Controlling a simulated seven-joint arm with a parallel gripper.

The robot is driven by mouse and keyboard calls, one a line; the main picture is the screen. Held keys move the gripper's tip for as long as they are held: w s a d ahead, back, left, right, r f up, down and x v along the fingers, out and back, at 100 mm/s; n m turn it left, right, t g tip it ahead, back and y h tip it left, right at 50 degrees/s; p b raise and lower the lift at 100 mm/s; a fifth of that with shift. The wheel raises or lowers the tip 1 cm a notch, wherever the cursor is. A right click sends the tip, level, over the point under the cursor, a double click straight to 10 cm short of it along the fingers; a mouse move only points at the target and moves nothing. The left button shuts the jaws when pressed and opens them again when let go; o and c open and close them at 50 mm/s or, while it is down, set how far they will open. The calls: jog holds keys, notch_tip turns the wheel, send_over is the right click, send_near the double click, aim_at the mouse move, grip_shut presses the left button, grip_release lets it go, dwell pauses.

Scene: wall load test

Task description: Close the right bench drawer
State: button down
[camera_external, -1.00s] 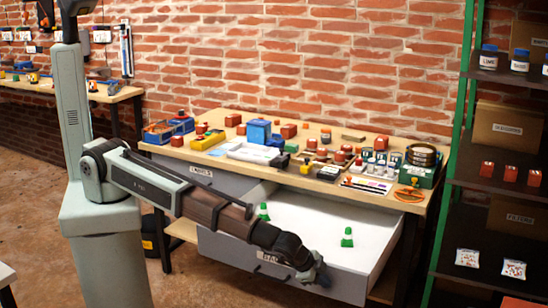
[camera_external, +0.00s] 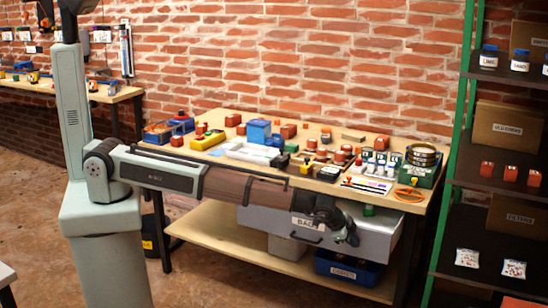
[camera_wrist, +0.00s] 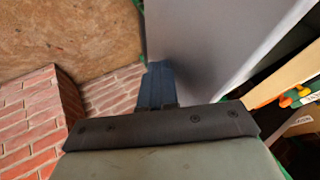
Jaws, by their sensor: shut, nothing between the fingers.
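The right bench drawer (camera_external: 375,248) is a grey drawer under the bench top, with a label and a dark handle on its front. It sticks out a little from the bench, with a green item (camera_external: 369,210) showing just above its edge. My gripper (camera_external: 350,238) is shut and empty at the drawer's front, right of the handle; I cannot tell whether it touches. In the wrist view the shut fingers (camera_wrist: 156,86) are beside a pale grey panel (camera_wrist: 215,45), which looks like the drawer. My arm hides part of the drawer and the left drawer.
The wooden bench top (camera_external: 225,119) carries many tools, boxes and red parts. Below are a lower wooden shelf (camera_external: 220,238) and a blue bin (camera_external: 345,270). A dark shelf rack with a green post (camera_external: 457,140) stands close on the right.

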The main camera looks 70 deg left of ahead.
jog(key=w+a, duration=1)
jog(key=shift+w+a, duration=0.3)
